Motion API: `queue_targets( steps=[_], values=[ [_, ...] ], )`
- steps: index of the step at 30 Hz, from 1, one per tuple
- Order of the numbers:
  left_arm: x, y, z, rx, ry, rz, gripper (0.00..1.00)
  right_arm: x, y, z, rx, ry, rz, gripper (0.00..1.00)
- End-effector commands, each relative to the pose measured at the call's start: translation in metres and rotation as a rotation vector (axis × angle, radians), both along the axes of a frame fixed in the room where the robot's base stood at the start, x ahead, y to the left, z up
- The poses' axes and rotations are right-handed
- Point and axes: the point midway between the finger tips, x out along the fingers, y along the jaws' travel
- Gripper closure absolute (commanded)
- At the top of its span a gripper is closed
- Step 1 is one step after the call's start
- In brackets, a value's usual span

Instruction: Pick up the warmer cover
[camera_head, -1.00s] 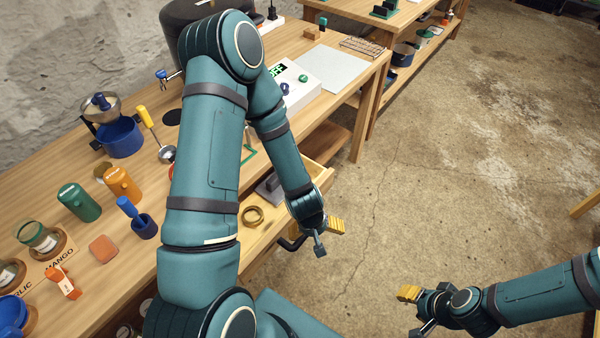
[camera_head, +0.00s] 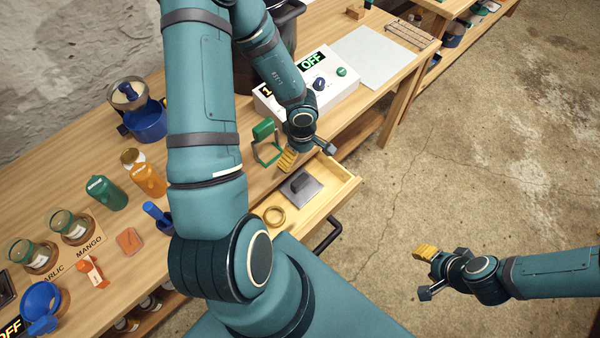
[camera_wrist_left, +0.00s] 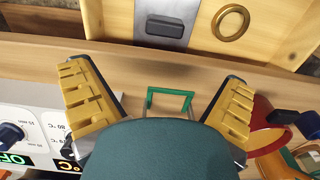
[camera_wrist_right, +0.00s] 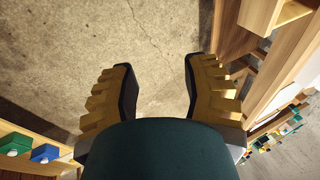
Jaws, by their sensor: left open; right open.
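A grey metal plate with a dark block handle, which looks like the warmer cover (camera_head: 309,192), lies flat in the open drawer (camera_head: 347,190). The cover also shows at the top of the left wrist view (camera_wrist_left: 175,8), with its handle pointing toward the workbench. My left gripper (camera_head: 306,155) is open and empty, over the bench edge just behind the drawer. The cover is beyond its fingertips (camera_wrist_left: 157,76), not between them. My right gripper (camera_head: 426,272) is open and empty above the floor at the right.
A brass ring (camera_head: 274,215) lies beside the cover in the drawer. A green wire-framed tool (camera_head: 266,146) stands on the bench near my left gripper. A white control box (camera_head: 325,87) reading OFF stands behind. Jars and bottles fill the bench's left. The floor at right is clear.

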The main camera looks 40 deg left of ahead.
Motion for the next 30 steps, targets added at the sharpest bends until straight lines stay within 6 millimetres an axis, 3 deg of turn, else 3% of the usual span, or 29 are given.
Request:
queue_targets(
  steps=[4, 15, 25, 30],
  values=[
    [0.000, 0.000, -0.015, -0.001, 0.002, 0.003, 0.00, 0.000, 0.000, -0.011, -0.002, 0.001, -0.001, 0.53],
    [-0.001, 0.000, -0.078, -0.001, 0.002, 0.002, 0.00, -0.006, 0.002, -0.053, -0.003, 0.015, 0.009, 0.53],
    [-0.002, 0.000, -0.091, 0.000, 0.001, 0.002, 0.00, -0.009, 0.003, -0.061, -0.001, 0.023, 0.017, 0.53],
    [-0.005, 0.000, -0.108, -0.001, 0.001, 0.003, 0.00, -0.014, 0.004, -0.076, 0.001, 0.032, 0.024, 0.53]
  ],
)
